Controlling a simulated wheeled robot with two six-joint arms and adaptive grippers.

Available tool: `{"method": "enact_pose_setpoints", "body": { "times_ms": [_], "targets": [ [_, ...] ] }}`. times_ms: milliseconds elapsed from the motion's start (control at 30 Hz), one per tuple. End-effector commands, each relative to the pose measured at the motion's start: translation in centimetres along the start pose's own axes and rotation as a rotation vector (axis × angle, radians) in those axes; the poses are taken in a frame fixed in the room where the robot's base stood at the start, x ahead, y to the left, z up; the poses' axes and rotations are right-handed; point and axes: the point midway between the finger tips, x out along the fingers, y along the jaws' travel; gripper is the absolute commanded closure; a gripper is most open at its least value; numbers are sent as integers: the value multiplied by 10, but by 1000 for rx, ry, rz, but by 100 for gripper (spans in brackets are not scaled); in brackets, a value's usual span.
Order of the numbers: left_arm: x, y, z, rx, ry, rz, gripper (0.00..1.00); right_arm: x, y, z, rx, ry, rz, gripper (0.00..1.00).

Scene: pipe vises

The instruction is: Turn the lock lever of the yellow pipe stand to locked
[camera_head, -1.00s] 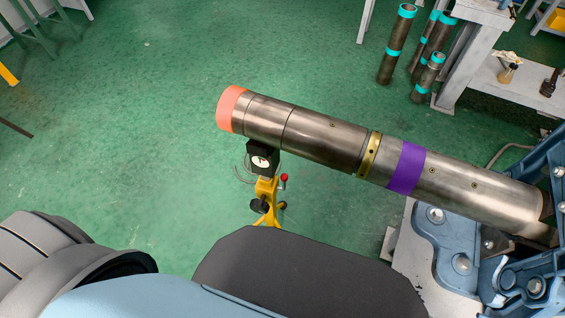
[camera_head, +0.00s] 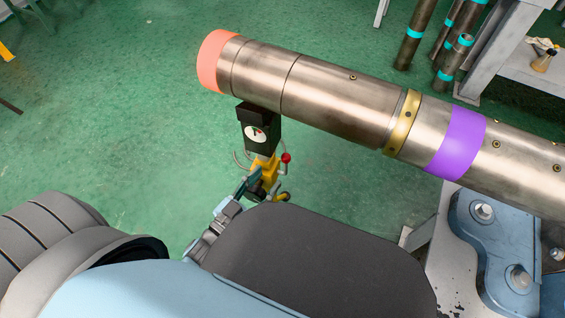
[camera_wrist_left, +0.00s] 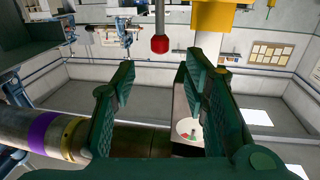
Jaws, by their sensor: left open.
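The yellow pipe stand (camera_head: 263,168) stands under the left end of the pipe, partly hidden by my arm. Its lock lever ends in a red knob (camera_head: 286,158) at the stand's right side. In the left wrist view the red knob (camera_wrist_left: 160,44) hangs on a stem, and the yellow stand (camera_wrist_left: 212,14) is to its right. My left gripper (camera_head: 250,184) is at the stand, mostly hidden behind my arm. In the left wrist view its green fingers (camera_wrist_left: 157,72) are spread, with the knob between and just beyond their tips in the picture. My right gripper is not in view.
The thick metal pipe (camera_head: 325,98) with orange end and purple band rests on the stand's black head (camera_head: 259,128), which bears a white dial. A blue vise (camera_head: 488,235) is at the lower right. Dark pipes (camera_head: 415,35) stand by a bench.

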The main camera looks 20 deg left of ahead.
Motion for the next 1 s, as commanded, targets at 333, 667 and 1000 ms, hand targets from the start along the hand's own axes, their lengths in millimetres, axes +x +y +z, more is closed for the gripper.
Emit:
{"method": "enact_pose_setpoints", "body": {
  "times_ms": [333, 667, 1000],
  "targets": [
    [71, 0, 2, -1, -1, 0, 59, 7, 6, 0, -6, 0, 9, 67],
    [82, 0, 2, -1, -5, 0, 59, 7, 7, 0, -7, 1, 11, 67],
    [81, 0, 2, -1, -4, 0, 100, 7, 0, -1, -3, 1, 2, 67]
  ]
}}
